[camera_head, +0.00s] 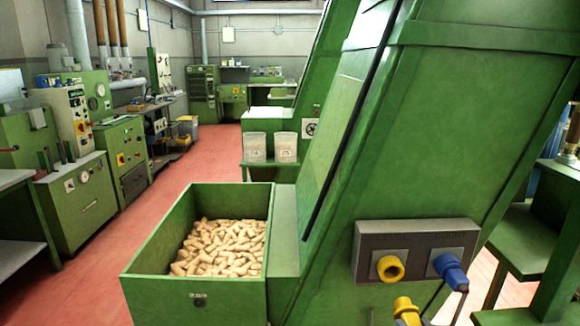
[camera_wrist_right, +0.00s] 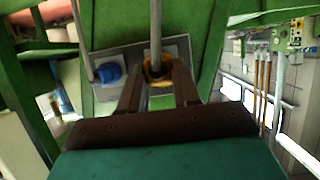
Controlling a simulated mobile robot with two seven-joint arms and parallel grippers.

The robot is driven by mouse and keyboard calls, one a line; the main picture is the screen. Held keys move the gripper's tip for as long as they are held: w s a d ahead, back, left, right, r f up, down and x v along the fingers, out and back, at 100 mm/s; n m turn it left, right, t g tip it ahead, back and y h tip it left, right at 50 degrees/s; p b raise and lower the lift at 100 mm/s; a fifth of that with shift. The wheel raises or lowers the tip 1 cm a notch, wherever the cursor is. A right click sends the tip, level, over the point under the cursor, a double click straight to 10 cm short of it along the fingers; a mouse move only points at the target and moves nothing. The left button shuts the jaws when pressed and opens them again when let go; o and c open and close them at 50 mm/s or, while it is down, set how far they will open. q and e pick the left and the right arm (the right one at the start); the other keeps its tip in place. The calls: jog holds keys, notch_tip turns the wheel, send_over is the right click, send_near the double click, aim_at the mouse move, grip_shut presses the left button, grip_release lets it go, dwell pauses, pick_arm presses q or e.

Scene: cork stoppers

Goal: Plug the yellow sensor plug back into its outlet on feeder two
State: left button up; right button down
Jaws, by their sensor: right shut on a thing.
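The yellow sensor plug (camera_head: 405,306) shows at the bottom edge of the head view, below the yellow outlet (camera_head: 389,268) and apart from it in the picture. The outlet's dark opening is empty. It sits on a grey plate on the slanted green feeder. My right gripper (camera_wrist_right: 157,78) is shut on the plug; its two brown fingers show in the right wrist view, with yellow between them and a grey cable running away. The fingers partly hide the plug and outlet there. My left gripper is out of view.
A blue plug (camera_head: 451,271) sits in the outlet beside the yellow one and also shows in the wrist view (camera_wrist_right: 109,73). A green bin (camera_head: 195,290) of cork stoppers (camera_head: 222,247) stands left. Red floor (camera_head: 178,205) lies open beyond it.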

aim_at(408, 299)
jog(key=shift+a, duration=0.1)
jog(key=shift+w, duration=0.15)
jog(key=shift+g, duration=0.9)
jog(key=shift+w+d+r, duration=0.15)
jog(key=shift+w, duration=0.8)
jog(key=shift+w+d+r, duration=0.1)
jog(key=shift+w+r, duration=0.1)
jog(key=shift+w, duration=0.75)
jog(key=shift+w+d+r, duration=0.15)
jog(key=shift+w, duration=0.8)
jog(key=shift+w, duration=1.5)
jog(key=c, duration=0.7)
grip_release()
jog(key=shift+c, duration=0.2)
